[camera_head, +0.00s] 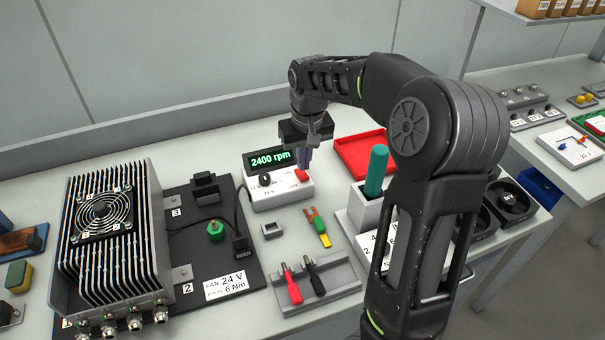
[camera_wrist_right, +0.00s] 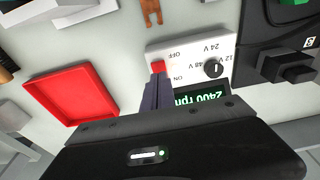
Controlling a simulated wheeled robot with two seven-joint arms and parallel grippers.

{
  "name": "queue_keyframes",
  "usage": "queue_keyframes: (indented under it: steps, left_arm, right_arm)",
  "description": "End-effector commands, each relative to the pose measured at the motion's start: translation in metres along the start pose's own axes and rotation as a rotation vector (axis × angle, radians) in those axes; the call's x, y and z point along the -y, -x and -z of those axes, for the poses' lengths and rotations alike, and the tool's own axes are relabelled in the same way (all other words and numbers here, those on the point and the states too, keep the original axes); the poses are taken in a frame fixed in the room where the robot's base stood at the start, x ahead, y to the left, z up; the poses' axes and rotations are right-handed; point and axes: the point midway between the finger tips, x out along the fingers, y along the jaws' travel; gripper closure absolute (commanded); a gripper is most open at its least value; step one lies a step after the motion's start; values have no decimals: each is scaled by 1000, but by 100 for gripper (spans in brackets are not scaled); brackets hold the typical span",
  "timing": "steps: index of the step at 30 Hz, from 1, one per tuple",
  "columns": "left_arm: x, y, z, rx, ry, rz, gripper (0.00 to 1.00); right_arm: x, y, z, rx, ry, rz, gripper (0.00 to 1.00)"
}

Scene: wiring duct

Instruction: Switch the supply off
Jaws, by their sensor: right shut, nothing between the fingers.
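The supply (camera_head: 280,196) is a white box on the bench with a lit green display (camera_head: 270,159) reading 2400 rpm. It also shows in the right wrist view (camera_wrist_right: 193,52). Its black knob (camera_wrist_right: 213,68) has 12 V, 24 V and 48 V marks. A red switch (camera_wrist_right: 158,67) sits beside the OFF and ON labels; which way it is tipped I cannot tell. My right gripper (camera_head: 304,166) is shut and empty, pointing down at the red switch. Its fingertips (camera_wrist_right: 157,82) are right by the switch and partly cover it; contact is unclear. My left gripper is out of view.
A finned box with a fan (camera_head: 103,215) stands on a black plate at left. A red tray (camera_head: 362,152) is right of the supply. In front lie a green-and-yellow tool (camera_head: 317,227) and a grey rack (camera_head: 335,283) with red and black plugs.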

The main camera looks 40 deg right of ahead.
Motion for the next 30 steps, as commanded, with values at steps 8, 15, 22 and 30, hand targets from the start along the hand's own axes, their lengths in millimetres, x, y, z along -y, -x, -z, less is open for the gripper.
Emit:
queue_keyframes:
  steps: [8, 15, 22, 30]
  left_arm:
    - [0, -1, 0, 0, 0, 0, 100]
    - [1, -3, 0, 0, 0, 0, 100]
    - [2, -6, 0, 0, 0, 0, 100]
    - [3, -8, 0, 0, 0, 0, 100]
  right_arm:
    - [0, -1, 0, 0, 0, 0, 100]
    - [0, -5, -1, 0, 0, 0, 100]
    - [0, -8, -1, 0, 0, 0, 100]
    - [0, -12, -2, 0, 0, 0, 100]
